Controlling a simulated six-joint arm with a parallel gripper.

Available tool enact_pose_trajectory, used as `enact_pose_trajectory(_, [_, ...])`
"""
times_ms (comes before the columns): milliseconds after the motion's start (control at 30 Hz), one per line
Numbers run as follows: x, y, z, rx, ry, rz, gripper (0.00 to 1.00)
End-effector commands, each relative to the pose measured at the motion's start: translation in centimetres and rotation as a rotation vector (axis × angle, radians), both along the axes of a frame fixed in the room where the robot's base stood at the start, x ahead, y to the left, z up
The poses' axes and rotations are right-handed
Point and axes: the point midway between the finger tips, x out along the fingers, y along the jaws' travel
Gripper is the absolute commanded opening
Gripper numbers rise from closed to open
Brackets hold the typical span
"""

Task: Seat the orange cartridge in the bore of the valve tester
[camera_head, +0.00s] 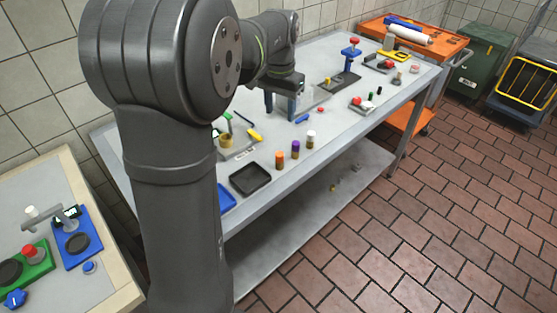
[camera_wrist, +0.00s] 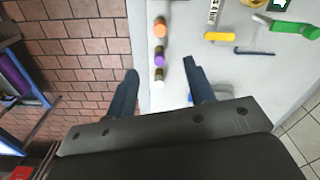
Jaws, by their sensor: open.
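The orange cartridge (camera_head: 279,160) stands upright near the front edge of the bench, beside a purple cartridge (camera_head: 295,149) and a white one (camera_head: 310,139). In the wrist view the orange cartridge (camera_wrist: 160,28) lies beyond my fingertips. My gripper (camera_head: 280,106) is open and empty above the bench, behind the row. In the wrist view the purple and white cartridges show between the fingers of my gripper (camera_wrist: 160,72), apart from them. A grey-plated fixture with a brass cylinder (camera_head: 227,141) and green lever, perhaps the valve tester, is partly hidden by my arm. I cannot see its bore clearly.
A black tray (camera_head: 250,179) lies left of the orange cartridge. A yellow-handled tool (camera_head: 254,135) lies by the fixture, and a blue item (camera_head: 302,118) near my gripper. Other fixtures stand farther right. The bench edge (camera_head: 300,182) is close to the cartridges.

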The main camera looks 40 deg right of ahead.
Motion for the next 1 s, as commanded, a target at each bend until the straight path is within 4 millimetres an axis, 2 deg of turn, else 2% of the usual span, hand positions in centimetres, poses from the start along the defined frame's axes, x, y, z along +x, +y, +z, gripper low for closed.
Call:
enact_pose_trajectory(67, [-0.1, -0.1, -0.1, 0.013, 0.007, -0.015, 0.49])
enact_pose_trajectory(167, [-0.2, 0.0, -1.4, 0.020, 0.012, -0.018, 0.49])
enact_pose_trajectory(500, [-0.1, 0.0, -8.8, 0.019, 0.011, -0.016, 0.49])
enact_pose_trajectory(600, [-0.1, 0.0, -10.5, 0.016, 0.010, -0.016, 0.49])
enact_pose_trajectory(867, [-0.1, 0.0, -12.4, 0.015, 0.008, -0.015, 0.49])
enact_pose_trajectory(1000, [0.0, 0.1, -14.4, 0.018, 0.010, -0.015, 0.49])
